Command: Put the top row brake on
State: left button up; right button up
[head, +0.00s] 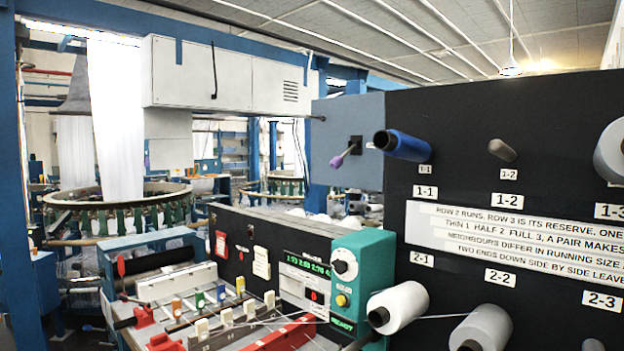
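A lever with a purple knob (339,160) sticks out of a dark mount on a grey-blue plate (333,115), at the left end of the black creel board (470,125). The lever points down and to the left. I see no readable label on it and cannot tell which setting it is in. In the top row, a blue cone (408,146) sits at 1-1, a bare peg (502,150) shows at 1-2, and a white cone (612,150) is at 1-3, cut by the frame edge. Neither of my grippers is in view.
White cones at 2-1 (403,304) and 2-2 (482,330) jut out below; a thread runs between them and leftward. A teal control box (361,275) and a bench with coloured blocks (221,293) stand below the lever. The space around the lever looks clear.

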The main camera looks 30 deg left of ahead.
aim_at(337, 162)
jog(key=u, duration=0.95)
jog(key=j, duration=0.15)
